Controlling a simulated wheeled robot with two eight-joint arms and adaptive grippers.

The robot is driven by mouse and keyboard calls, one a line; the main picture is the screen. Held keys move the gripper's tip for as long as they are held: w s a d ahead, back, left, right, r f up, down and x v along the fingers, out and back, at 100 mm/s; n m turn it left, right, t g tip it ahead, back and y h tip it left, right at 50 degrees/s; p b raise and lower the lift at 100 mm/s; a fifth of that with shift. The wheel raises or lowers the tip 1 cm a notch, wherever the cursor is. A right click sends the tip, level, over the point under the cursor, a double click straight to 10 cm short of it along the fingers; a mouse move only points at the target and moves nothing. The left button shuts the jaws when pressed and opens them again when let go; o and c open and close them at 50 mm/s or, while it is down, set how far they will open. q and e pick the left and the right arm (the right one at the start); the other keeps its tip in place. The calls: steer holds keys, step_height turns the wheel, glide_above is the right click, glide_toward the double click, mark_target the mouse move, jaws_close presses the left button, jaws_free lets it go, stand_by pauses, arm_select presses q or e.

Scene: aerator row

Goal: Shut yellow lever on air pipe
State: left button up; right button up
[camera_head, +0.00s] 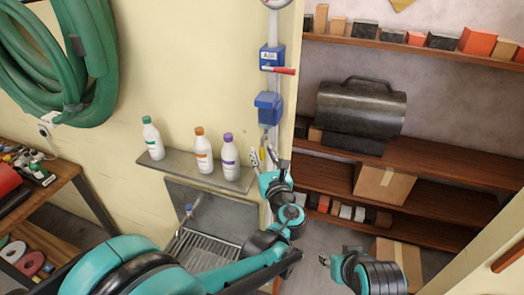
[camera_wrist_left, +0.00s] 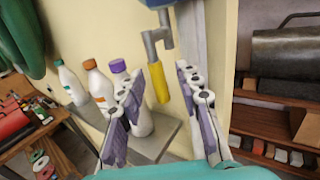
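The grey air pipe (camera_head: 272,30) runs down the wall past a blue box labelled AIR (camera_head: 271,57) and a second blue box (camera_head: 268,104). The yellow lever (camera_head: 263,150) is below that, partly behind my left gripper. In the left wrist view the yellow lever (camera_wrist_left: 158,83) hangs nearly straight down from a grey elbow (camera_wrist_left: 155,42). My left gripper (camera_head: 264,158) is open. Its fingers stand apart on either side of the lever in the wrist view (camera_wrist_left: 170,80); contact is not visible. My right gripper (camera_head: 325,259) is low, far from the pipe, its fingers too small to judge.
A red lever (camera_head: 283,71) sticks out from the AIR box. Three bottles, with green (camera_head: 152,138), orange (camera_head: 203,150) and purple (camera_head: 230,157) caps, stand on a wall shelf (camera_head: 180,172) just left of my left gripper. A wall edge and wooden shelves (camera_head: 450,165) are to the right.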

arm_select(q)
steer(key=shift+w+a, duration=0.1)
steer(key=shift+w, duration=0.2)
jaws_close()
